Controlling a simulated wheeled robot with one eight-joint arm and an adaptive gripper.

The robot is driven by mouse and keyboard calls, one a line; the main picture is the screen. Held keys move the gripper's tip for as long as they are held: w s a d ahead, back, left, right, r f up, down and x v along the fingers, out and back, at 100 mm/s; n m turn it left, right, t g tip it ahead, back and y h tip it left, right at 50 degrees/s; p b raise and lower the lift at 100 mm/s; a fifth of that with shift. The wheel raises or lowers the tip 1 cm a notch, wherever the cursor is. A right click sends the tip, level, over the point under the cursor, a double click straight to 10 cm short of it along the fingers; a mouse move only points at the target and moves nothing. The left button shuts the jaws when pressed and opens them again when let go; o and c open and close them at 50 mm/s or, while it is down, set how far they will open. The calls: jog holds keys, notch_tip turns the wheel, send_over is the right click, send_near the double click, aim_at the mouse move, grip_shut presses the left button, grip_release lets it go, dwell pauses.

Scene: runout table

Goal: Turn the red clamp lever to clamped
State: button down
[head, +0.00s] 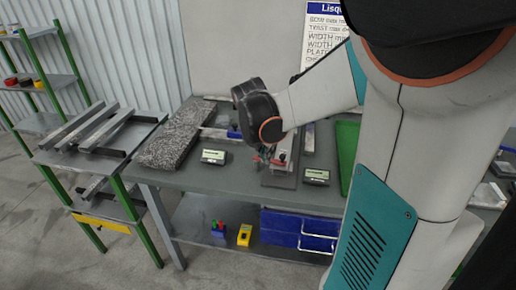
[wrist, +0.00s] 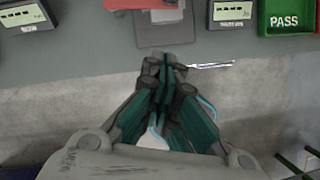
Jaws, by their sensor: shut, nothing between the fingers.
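A red part (wrist: 138,4), which looks like the clamp lever, shows at the top edge of the wrist view and is cut off there. It lies over a grey base plate (wrist: 165,34). In the head view the fixture's plate (head: 279,181) is on the table, with a small red part (head: 279,160) beside my gripper. My gripper (wrist: 165,62) is shut and empty, near the table's front edge and apart from the red part in the wrist view. In the head view my gripper (head: 262,156) is small and partly hidden. I cannot tell the lever's exact angle.
Two small display gauges (head: 213,157) (head: 316,175) stand either side of the plate. A granite slab (head: 177,135) lies at the left. A green PASS tray (wrist: 289,18) is at the right. Blue drawers (head: 300,228) with metal handles are below the tabletop.

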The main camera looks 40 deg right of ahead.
jog(key=b, duration=0.3)
send_near(281, 165)
jog(key=s+a+f, duration=0.1)
jog(key=a+f, duration=0.3)
jog(key=f, duration=0.1)
jog(key=d, duration=0.1)
jog(key=d+b, duration=0.1)
jog(key=d, duration=0.1)
jog(key=shift+w+d+r, duration=0.1)
jog(key=shift+w+r, duration=0.1)
jog(key=shift+w, duration=0.2)
jog(key=shift+w+d, duration=0.15)
jog(key=shift+d, duration=0.15)
jog(key=shift+r, duration=0.1)
jog(key=shift+w+d, duration=0.25)
jog(key=shift+d, duration=0.7)
jog(key=shift+a, duration=0.1)
